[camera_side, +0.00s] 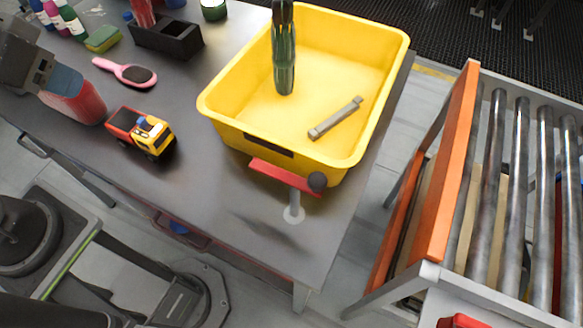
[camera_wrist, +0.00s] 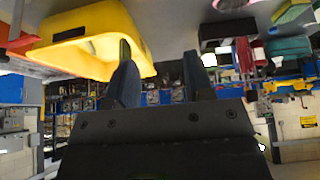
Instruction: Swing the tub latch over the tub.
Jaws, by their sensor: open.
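The yellow tub (camera_side: 230,118) stands on the table, with a dark slot in its near wall. The tub latch (camera_side: 278,173) is a red bar with a dark round knob (camera_side: 317,182), on a pale post beside the tub. The bar lies along the outside of the near wall, below the rim, not across the opening. My gripper (camera_side: 72,84) is at the left of the side view, well away from the latch. In the wrist view, my gripper (camera_wrist: 160,78) has its fingers apart with nothing between them. The tub (camera_wrist: 100,22) shows there at upper left.
A green bottle (camera_side: 284,60) and a grey bar (camera_side: 335,118) are in the tub. A toy truck (camera_side: 140,132), pink brush (camera_side: 124,72) and dark holder (camera_side: 168,38) are on the table. A roller conveyor (camera_side: 510,190) stands at right. The tabletop before the latch is clear.

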